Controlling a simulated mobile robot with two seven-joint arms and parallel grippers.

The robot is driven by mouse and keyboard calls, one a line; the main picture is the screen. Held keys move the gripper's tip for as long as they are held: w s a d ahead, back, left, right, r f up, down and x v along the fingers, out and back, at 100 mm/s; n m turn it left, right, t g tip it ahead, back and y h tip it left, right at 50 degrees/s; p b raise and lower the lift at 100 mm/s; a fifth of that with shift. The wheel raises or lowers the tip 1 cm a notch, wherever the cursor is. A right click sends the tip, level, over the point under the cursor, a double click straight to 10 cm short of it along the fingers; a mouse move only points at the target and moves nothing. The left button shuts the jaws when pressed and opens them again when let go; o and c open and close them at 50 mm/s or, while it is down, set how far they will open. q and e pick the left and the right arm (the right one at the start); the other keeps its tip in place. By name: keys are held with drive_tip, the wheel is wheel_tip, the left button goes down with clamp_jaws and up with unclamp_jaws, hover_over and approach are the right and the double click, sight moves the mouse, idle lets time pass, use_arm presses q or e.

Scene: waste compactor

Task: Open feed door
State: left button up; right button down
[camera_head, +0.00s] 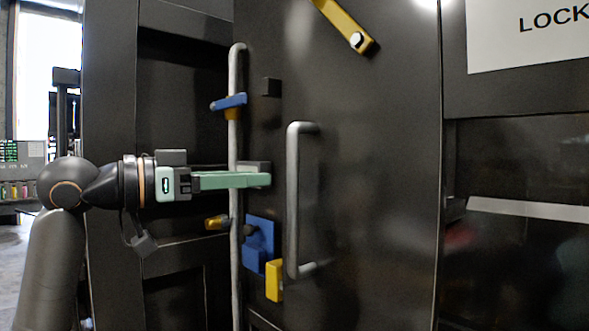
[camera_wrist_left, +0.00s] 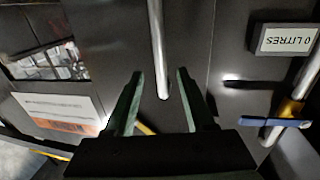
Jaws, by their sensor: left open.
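The dark feed door (camera_head: 375,200) fills the middle of the head view and appears shut. A grey vertical bar handle (camera_head: 292,200) is fixed on it. My left gripper (camera_head: 268,180), with green fingers, reaches in from the left, its tips just left of the handle. In the left wrist view my left gripper (camera_wrist_left: 156,75) is open and empty. A grey bar, apparently the handle (camera_wrist_left: 156,45), lies in line with the gap between the fingers. Contact cannot be seen. My right gripper is not in view.
A long grey rod (camera_head: 235,150) with a blue lever (camera_head: 230,102) runs beside the door, passing behind my left gripper. A blue latch block (camera_head: 258,240) and a yellow block (camera_head: 274,281) sit below. A yellow bar (camera_head: 340,22) is above. A sign (camera_head: 525,35) is at right.

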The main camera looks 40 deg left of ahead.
sight(288, 175)
use_arm(q)
drive_tip(key=p+x, duration=0.3)
drive_tip(key=x, duration=0.4)
drive_tip(key=shift+w+d+r, duration=0.1)
drive_tip(key=shift+w, duration=0.15)
drive_tip(key=shift+w+d+p, duration=0.1)
drive_tip(key=shift+w+p, duration=0.2)
drive_tip(key=shift+w, duration=0.15)
clamp_jaws()
idle(0.7)
